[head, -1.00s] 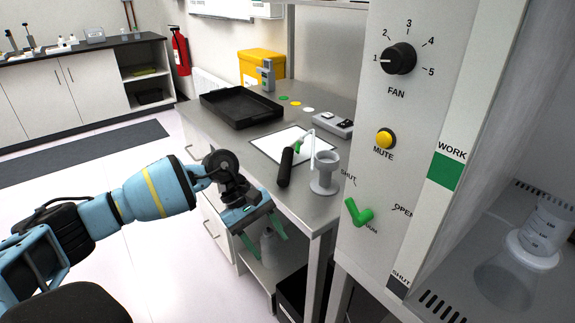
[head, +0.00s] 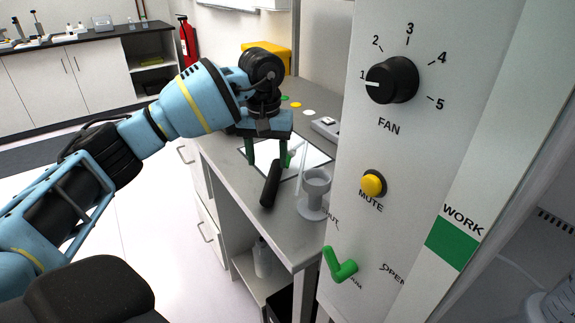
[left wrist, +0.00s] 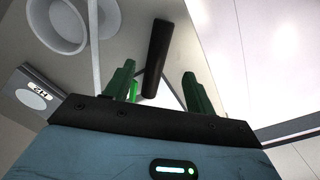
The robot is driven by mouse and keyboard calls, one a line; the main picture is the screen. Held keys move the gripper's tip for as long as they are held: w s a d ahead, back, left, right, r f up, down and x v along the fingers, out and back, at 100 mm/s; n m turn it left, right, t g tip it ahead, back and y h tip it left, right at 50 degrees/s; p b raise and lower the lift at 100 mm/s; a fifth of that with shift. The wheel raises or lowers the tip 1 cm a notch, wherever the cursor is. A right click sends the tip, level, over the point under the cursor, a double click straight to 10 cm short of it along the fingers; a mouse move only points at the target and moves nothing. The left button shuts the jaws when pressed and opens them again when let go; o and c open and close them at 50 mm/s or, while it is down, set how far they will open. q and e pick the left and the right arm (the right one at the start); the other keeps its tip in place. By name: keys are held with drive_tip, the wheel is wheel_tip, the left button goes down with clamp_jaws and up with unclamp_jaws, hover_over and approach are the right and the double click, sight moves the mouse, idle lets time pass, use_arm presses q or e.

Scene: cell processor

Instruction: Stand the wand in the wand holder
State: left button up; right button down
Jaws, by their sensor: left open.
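The wand has a black handle (head: 271,184) and lies on the bench, partly over a white mat (head: 304,159). A green part and a thin white tube (head: 303,153) show close to it. The grey cup-shaped wand holder (head: 314,194) stands upright just right of the handle. My left gripper (head: 267,158) is open and empty, pointing down over the wand's far end. In the left wrist view the black handle (left wrist: 157,50) shows between and beyond the green fingers (left wrist: 158,88); the holder (left wrist: 62,22) is at upper left. My right gripper is not in view.
A light grey device (head: 326,129) stands behind the holder, and a yellow bin (head: 270,50) is at the back. The fan panel (head: 395,150) with its green lever (head: 340,265) rises close on the right. The bench front edge runs beside the handle.

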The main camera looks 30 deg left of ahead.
sight(270, 180)
use_arm(q)
drive_tip(key=shift+w+d, duration=0.1)
drive_tip(key=shift+f, duration=1.3)
drive_tip(key=shift+w+a+f+p, duration=0.1)
drive_tip(key=shift+w+f, duration=0.05)
drive_tip(key=shift+f, duration=0.75)
drive_tip(key=shift+w+a+f+p, duration=0.1)
drive_tip(key=shift+w+f, duration=0.1)
drive_tip(key=shift+f, duration=0.7)
drive_tip(key=shift+w+a+f+p, duration=0.1)
drive_tip(key=shift+w+f, duration=0.05)
drive_tip(key=shift+f, duration=0.75)
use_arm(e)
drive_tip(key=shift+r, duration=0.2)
use_arm(q)
clamp_jaws()
drive_tip(key=shift+r, duration=0.15)
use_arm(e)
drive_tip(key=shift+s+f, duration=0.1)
